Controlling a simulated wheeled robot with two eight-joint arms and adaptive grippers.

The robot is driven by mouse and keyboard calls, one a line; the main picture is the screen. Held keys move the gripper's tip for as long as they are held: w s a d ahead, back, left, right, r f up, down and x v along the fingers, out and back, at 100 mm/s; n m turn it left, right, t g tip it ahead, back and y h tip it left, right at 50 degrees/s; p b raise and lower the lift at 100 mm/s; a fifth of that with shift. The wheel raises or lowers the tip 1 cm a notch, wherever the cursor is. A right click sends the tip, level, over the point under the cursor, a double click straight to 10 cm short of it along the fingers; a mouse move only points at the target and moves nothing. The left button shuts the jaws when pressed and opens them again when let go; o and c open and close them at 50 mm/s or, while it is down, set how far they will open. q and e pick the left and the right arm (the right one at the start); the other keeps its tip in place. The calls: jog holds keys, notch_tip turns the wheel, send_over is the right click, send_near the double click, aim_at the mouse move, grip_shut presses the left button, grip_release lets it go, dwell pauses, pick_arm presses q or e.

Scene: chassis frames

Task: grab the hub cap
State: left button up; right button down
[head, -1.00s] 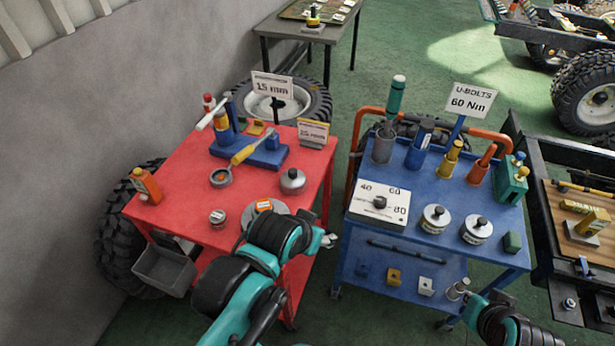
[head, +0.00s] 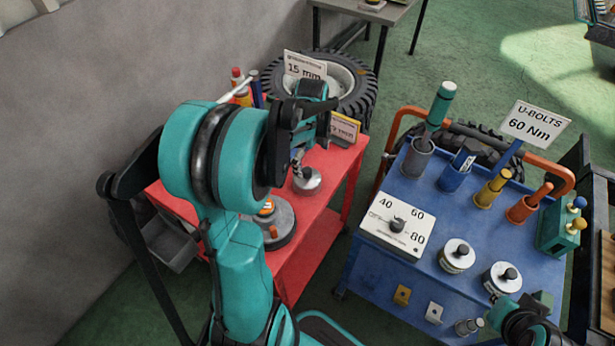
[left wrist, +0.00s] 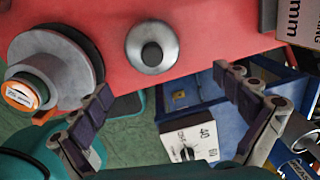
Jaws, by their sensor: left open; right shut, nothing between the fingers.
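A silver domed cap with a dark knob, which looks like the hub cap (head: 307,181), sits on the red cart top (head: 331,173). In the left wrist view the cap (left wrist: 152,47) lies beyond the fingers, near the cart's edge. My left gripper (head: 298,160) is over the cart beside the cap, partly hidden by its own wrist. In the left wrist view the left gripper (left wrist: 163,83) is open, with nothing between its fingers. My right gripper (head: 525,322) is at the bottom right by the blue cart; it is shut and empty.
A grey stepped disc (head: 278,220) with an orange-labelled item stands near the cap. A sign reading 15 mm (head: 304,66) and a yellow-edged sign (head: 345,129) stand behind. The blue cart (head: 375,262) on the right holds several tools and a dial box (head: 397,225).

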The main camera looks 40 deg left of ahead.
aim_at(307, 178)
pick_arm(q)
jog(key=shift+a+f+m, duration=0.8)
jog(key=shift+a+f, duration=0.1)
jog(key=shift+a, duration=0.1)
notch_tip(307, 178, down, 3)
jog(key=shift+a+r+g+b, duration=0.15)
jog(key=shift+g+b, duration=0.15)
jog(key=shift+b, duration=0.25)
jog(key=f+b, duration=0.1)
jog(key=f, duration=0.1)
jog(key=f+b, duration=0.2)
jog(key=f, duration=0.1)
jog(key=shift+s+d+f, duration=0.25)
jog(key=shift+d+f, duration=0.05)
jog(key=shift+d, duration=0.1)
jog(key=shift+r, duration=0.1)
jog(key=c, duration=1.2)
